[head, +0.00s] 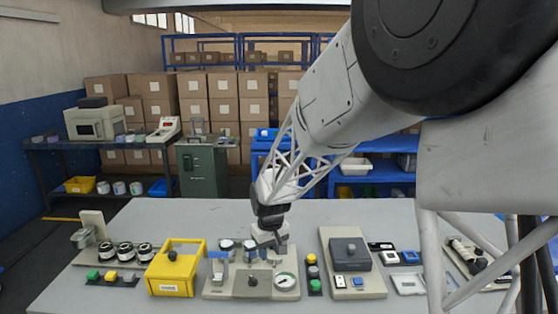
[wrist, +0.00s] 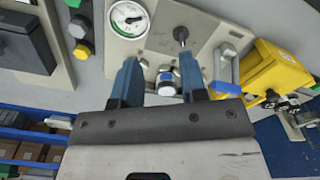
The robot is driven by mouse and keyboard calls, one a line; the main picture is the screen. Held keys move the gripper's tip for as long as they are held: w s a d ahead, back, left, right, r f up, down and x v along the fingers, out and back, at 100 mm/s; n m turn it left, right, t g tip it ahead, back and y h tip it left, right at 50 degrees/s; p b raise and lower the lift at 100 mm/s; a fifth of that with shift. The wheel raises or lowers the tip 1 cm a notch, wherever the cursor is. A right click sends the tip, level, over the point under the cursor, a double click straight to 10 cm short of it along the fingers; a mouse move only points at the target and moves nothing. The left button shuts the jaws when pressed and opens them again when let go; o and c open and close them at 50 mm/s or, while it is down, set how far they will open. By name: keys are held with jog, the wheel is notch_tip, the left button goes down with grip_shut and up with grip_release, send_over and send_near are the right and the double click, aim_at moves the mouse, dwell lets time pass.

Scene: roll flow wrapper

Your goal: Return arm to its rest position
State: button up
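My gripper (head: 272,246) is above the back edge of a beige panel (head: 222,291) at the middle of the grey table. In the wrist view my gripper (wrist: 158,60) has its two blue fingers spread apart, with a clear gap between them. A small white and blue round part (wrist: 166,83) shows in that gap, and I see no finger touching it. The panel carries a round gauge (head: 285,281) and a black-knobbed lever (head: 252,281). My arm reaches in from the upper right in the head view.
A yellow box (head: 171,277) stands left of the panel. A dark grey block on a beige base (head: 350,254) stands to the right. The table's back strip (head: 170,212) is clear. Shelves with cartons (head: 225,95) stand behind.

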jog(key=s+d+r+m+t, duration=0.1)
jog(key=s+d+r+m, duration=0.1)
jog(key=s+d+r, duration=0.6)
jog(key=s+d+r+m, duration=0.1)
jog(key=s+d+r, duration=0.4)
jog(key=s, duration=0.4)
jog(key=s+d+m, duration=0.1)
jog(key=s+d, duration=0.1)
jog(key=s, duration=0.4)
jog(key=s+d+m, duration=0.1)
jog(key=s+d, duration=0.2)
jog(key=s, duration=0.4)
jog(key=s+d+m+t, duration=0.1)
jog(key=s+d, duration=0.2)
jog(key=s, duration=0.3)
jog(key=shift+s+r, duration=0.15)
jog(key=shift+r, duration=0.15)
